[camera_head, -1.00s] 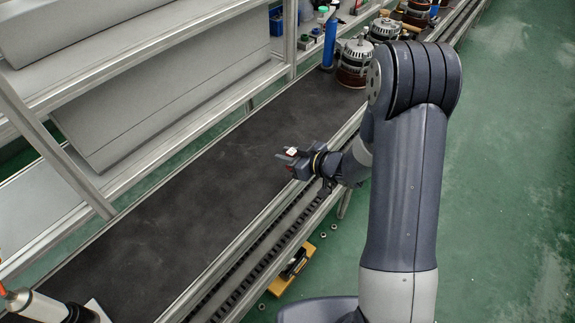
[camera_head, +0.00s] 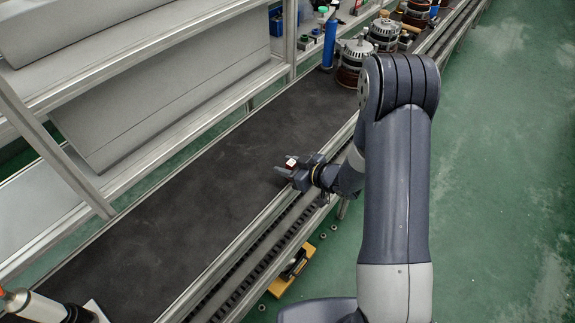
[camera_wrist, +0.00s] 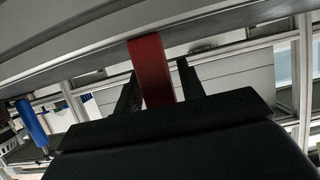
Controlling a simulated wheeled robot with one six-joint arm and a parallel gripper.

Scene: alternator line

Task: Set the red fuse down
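My gripper (camera_head: 282,171) is over the near edge of the dark belt, about halfway along it. It holds the red fuse (camera_head: 289,166), which shows small with a pale top in the head view. In the wrist view the red fuse (camera_wrist: 151,68) is a red bar between the two dark fingers of my gripper (camera_wrist: 160,84) and sticks out past their tips. Whether the fuse touches the belt cannot be told from these views.
The dark belt (camera_head: 165,225) is bare around my gripper. A blue cylinder (camera_head: 330,44) and alternators (camera_head: 352,62) stand at its far end. Grey shelving (camera_head: 160,85) runs along the left. A yellow item (camera_head: 291,272) lies on the floor below the rail.

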